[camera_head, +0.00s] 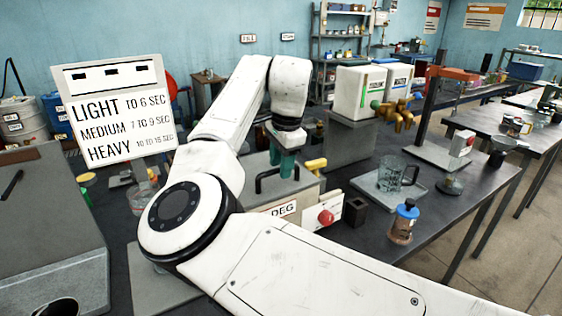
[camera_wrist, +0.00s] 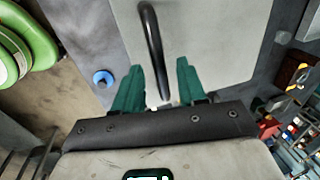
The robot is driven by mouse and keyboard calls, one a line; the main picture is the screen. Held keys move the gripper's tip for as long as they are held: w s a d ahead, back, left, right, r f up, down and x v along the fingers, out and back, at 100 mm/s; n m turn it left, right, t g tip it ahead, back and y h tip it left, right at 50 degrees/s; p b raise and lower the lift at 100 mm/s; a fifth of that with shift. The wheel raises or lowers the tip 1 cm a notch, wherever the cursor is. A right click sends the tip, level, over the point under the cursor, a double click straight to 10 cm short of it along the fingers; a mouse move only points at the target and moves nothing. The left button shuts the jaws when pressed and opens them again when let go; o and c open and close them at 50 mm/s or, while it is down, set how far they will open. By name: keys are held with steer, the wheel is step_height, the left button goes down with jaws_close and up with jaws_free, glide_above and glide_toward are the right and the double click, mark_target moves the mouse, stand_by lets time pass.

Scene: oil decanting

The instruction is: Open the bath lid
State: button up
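The bath (camera_head: 258,207) is a grey box with a "DEG" label, partly hidden by my arm. Its pale lid (camera_head: 306,181) is on top and looks closed; it also fills much of the wrist view (camera_wrist: 215,45). A black bar handle (camera_head: 263,180) stands on the lid and runs up the middle of the wrist view (camera_wrist: 152,38). My gripper (camera_head: 281,165) points down at the handle with its green fingers. In the wrist view my gripper (camera_wrist: 160,65) is open, with one finger on each side of the handle and gaps visible between.
A red knob (camera_head: 325,216) is on the bath's front and a yellow part (camera_head: 316,164) at its back edge. To the right are a glass jug (camera_head: 390,175) on a tray and a blue-topped bottle (camera_head: 403,222). A time sign (camera_head: 115,110) stands left.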

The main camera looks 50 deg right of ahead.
jaws_close()
steer(key=shift+r, duration=0.2)
stand_by(0.4)
